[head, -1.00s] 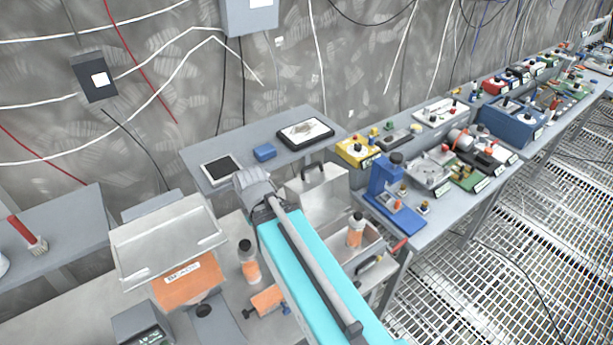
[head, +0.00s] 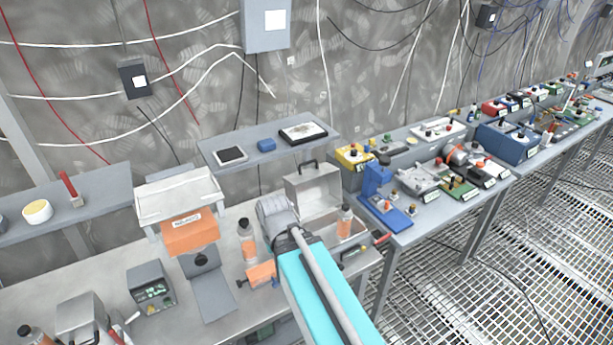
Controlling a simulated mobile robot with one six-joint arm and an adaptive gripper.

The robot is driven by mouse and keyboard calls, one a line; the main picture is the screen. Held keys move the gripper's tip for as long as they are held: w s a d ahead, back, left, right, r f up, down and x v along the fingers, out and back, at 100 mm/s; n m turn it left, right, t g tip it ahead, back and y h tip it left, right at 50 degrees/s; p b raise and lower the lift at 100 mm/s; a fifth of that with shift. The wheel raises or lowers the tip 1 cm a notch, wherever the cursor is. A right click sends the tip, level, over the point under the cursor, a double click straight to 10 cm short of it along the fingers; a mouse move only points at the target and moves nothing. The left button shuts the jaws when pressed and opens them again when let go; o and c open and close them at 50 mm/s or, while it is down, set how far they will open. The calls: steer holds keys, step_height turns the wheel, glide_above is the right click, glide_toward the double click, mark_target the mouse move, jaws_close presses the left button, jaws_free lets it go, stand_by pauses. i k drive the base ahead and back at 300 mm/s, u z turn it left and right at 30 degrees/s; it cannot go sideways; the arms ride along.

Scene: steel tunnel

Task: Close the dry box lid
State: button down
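An open grey metal case stands on the bench right of my arm; its raised lid (head: 321,194) is upright at the back, with a dark handle on top. An orange bottle (head: 345,222) stands in or at its lower part, which my arm partly hides. To the left is an orange block (head: 190,235) with a white label too small to read, below a pale tilted tray-like panel (head: 180,198). I cannot tell for certain which is the dry box. My arm reaches in from the bottom, its grey end between the two. My gripper's fingers do not show.
An orange bottle (head: 248,240) and an orange tool (head: 261,274) are close left of my arm. A grey device (head: 151,287) and another metal case (head: 80,318) are further left. A shelf (head: 225,149) holds tablets and a blue block. A blue stand (head: 377,185) is at right.

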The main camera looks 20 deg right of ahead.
mark_target(313, 190)
steer(key=u, duration=0.05)
steer(key=k, duration=0.95)
steer(key=z, duration=0.45)
steer(key=i, duration=1.45)
steer(key=u, duration=0.05)
